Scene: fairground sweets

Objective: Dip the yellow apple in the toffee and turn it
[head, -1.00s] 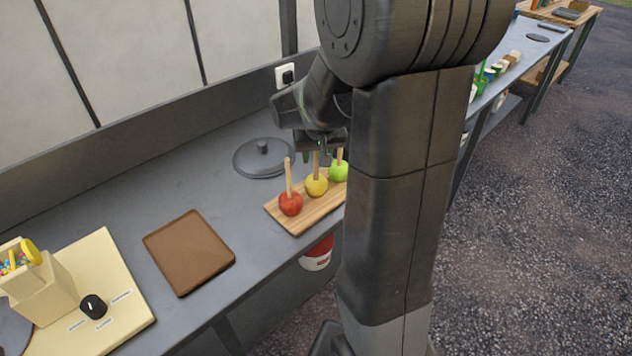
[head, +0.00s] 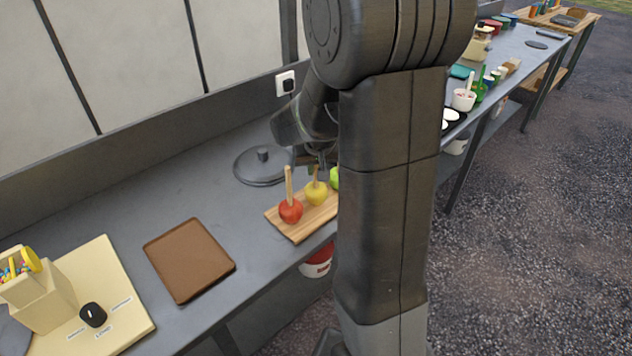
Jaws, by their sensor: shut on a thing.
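The yellow apple (head: 316,193) stands on a wooden board (head: 298,232) between a red apple (head: 291,211) and a green apple (head: 335,178), each with a stick as far as I can see. The green apple is mostly behind my arm. My gripper (head: 316,167) is shut on the upper end of the yellow apple's stick (head: 313,183), right above the apple. The apple looks still on the board. My arm hides the area to the right of the board, and I see no toffee.
A grey round lid (head: 250,173) with a knob lies behind the board. A brown tray (head: 190,260) lies to the left. A cream board (head: 118,275) with a sweets box (head: 42,300) is at far left. White tubs (head: 463,99) stand right of my arm.

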